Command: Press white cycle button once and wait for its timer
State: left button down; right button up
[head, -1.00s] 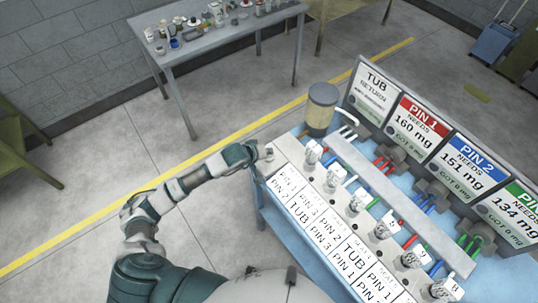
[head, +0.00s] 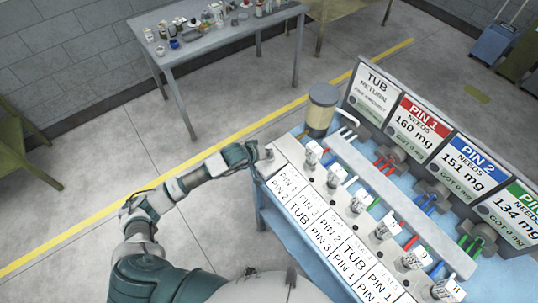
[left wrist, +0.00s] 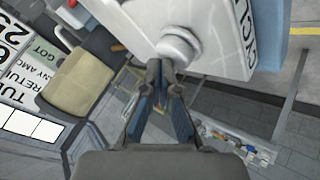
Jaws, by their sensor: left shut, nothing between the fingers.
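The white cycle button (left wrist: 180,46) is a round pale knob on a white box face (left wrist: 222,22) with black letters, of which "CYCL" shows in part. My left gripper (left wrist: 163,68) is shut and empty. Its fingertips are right at the lower edge of the button in the left wrist view; I cannot tell whether they touch it. In the head view my left gripper (head: 263,156) is at the far left corner of the blue bench, where arm and button are hard to tell apart. My right gripper is not in view.
The bench has label tiles (head: 326,234), a row of valves, a tan reservoir (head: 320,110) and signs, TUB RETURN (head: 370,88) and several PIN signs with mg needs, such as PIN 1 (head: 417,126). A grey table (head: 205,40) with small items stands behind.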

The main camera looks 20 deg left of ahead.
pick_arm(q)
jog(key=shift+r, duration=0.6)
jog(key=shift+r+p, duration=1.2)
jog(key=shift+r, duration=1.35)
